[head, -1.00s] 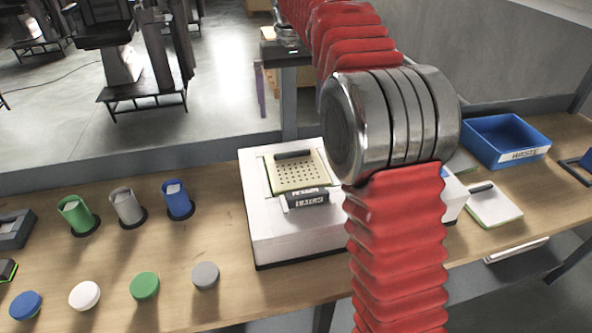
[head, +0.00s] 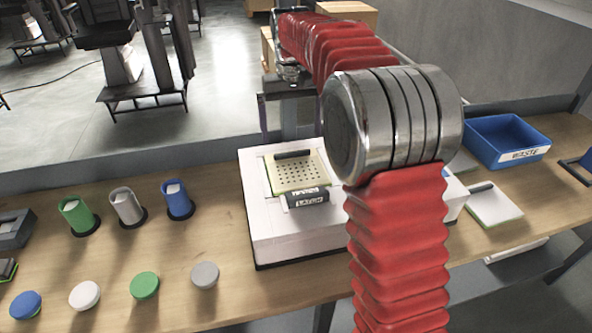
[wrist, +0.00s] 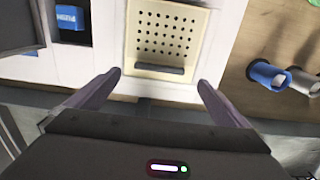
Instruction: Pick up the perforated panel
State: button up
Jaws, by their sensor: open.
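The perforated panel (head: 298,175) is a cream square plate with rows of small holes and a dark bar handle (head: 293,154) along its far edge. It lies in the top of a white box (head: 260,218) on the bench. In the wrist view the panel (wrist: 188,42) is at top centre, its handle (wrist: 160,69) nearest me. My gripper (wrist: 159,78) is open and empty, its two purple fingers spread wide on either side of the handle in the picture. I cannot tell their height above it. In the head view the fingertips are not clear.
A black labelled block (head: 307,197) sits beside the panel on the box. Green (head: 77,215), grey (head: 127,206) and blue (head: 178,200) cups and several round caps stand left. A blue waste bin (head: 505,141) and a white handled panel (head: 495,206) are right.

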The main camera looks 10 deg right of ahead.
aim_at(292, 152)
jog(key=shift+f, duration=0.5)
jog(key=shift+f, duration=2.6)
jog(key=shift+c, duration=0.6)
jog(key=c, duration=1)
